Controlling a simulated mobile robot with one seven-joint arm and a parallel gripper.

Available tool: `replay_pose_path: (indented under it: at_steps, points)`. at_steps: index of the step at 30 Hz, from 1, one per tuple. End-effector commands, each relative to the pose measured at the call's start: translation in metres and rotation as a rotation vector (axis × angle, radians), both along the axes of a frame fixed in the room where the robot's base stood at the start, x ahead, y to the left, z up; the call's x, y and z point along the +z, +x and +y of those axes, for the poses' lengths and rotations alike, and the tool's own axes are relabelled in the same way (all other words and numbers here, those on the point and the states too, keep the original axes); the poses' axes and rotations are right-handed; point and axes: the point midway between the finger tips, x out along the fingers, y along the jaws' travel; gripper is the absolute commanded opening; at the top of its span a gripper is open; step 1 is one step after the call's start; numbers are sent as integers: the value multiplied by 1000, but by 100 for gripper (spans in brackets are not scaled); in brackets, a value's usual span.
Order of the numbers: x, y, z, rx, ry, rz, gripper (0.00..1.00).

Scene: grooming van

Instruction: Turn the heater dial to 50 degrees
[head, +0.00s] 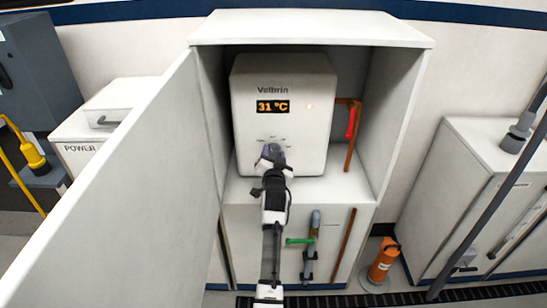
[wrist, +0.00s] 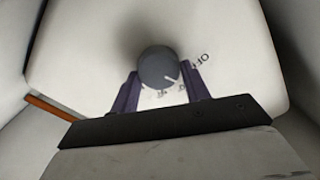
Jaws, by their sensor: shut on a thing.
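The white heater (head: 283,97), marked "Velbrin", stands inside an open cabinet. Its display (head: 272,106) reads 31 °C in orange. In the wrist view the round grey dial (wrist: 158,68) shows on the heater's front, with a white pointer line toward its lower right. "OFF" is printed to the right of the dial, and smaller marks below it are partly hidden. My gripper (wrist: 159,84) has one dark finger on each side of the dial and is shut on it. In the head view my gripper (head: 272,152) covers the dial at the heater's lower front.
The cabinet door (head: 115,190) stands open on the left. A copper pipe with a red lever (head: 351,122) is right of the heater. Below are a green-handled valve (head: 300,240) and an orange cylinder (head: 382,262). A white cabinet (head: 465,190) stands at right.

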Motion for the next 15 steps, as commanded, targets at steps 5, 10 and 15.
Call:
replay_pose_path:
  at_steps: [5,10,15]
  points:
    - [-2,0,0,2,168,1,23]
    - [-2,0,-1,0,329,1,23]
    - [-2,0,-1,0,490,2,23]
